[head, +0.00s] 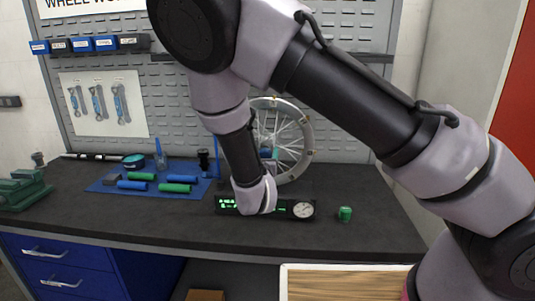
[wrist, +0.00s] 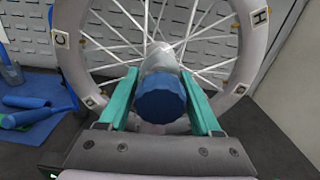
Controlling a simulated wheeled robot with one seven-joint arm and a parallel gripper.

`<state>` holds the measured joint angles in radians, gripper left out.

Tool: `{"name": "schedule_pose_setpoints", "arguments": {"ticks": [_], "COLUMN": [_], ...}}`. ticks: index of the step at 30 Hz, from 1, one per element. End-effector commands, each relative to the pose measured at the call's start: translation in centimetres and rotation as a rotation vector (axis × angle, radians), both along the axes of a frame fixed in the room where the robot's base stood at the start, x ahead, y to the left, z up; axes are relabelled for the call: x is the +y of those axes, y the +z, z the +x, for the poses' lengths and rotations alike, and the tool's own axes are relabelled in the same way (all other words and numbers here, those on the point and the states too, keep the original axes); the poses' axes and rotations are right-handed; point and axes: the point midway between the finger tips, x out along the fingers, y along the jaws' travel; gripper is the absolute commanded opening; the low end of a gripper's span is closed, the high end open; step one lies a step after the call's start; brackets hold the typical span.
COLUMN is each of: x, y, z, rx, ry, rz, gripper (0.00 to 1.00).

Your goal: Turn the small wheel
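The small wheel (head: 308,142) is a grey spoked rim standing upright on the bench behind my arm. In the wrist view its rim (wrist: 73,62) carries square tags, two of them reading C and H. A blue knob (wrist: 160,102) sticks out at its hub towards me; a bit of blue also shows in the head view (head: 267,153). My gripper (wrist: 160,85) has teal fingers, one on each side of the knob. They are apart, with a narrow gap visible at the left; contact at the right is unclear. In the head view my arm hides the gripper.
In front of the wheel is a black bar with green lit marks and a round dial (head: 303,209). A green cup-like piece (head: 345,214) stands to its right. A blue mat (head: 110,185) with blue and green cylinders lies left. The bench is clear at the right.

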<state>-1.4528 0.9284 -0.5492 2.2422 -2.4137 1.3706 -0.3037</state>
Motion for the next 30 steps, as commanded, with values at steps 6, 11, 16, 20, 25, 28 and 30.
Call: {"name": "schedule_pose_setpoints", "arguments": {"ticks": [6, 11, 16, 20, 25, 28, 30], "x": [0.0, 0.0, 0.2, 0.3, 0.4, 0.4, 0.4], "y": [0.0, 0.0, 0.0, 0.0, 0.0, 0.0, 0.0], "z": [0.0, -0.1, -1.9, -4.5, -7.9, -9.4, -10.1], "rx": [0.0, 0.0, 0.001, 0.001, 0.001, 0.001, 0.001], "ry": [0.001, 0.001, 0.003, 0.005, 0.005, 0.004, 0.002], "rz": [-0.001, -0.001, 0.0, -0.002, 0.0, -0.001, -0.001], "gripper": [0.86, 0.86, 0.86, 0.86, 0.86, 0.86, 0.86]}}
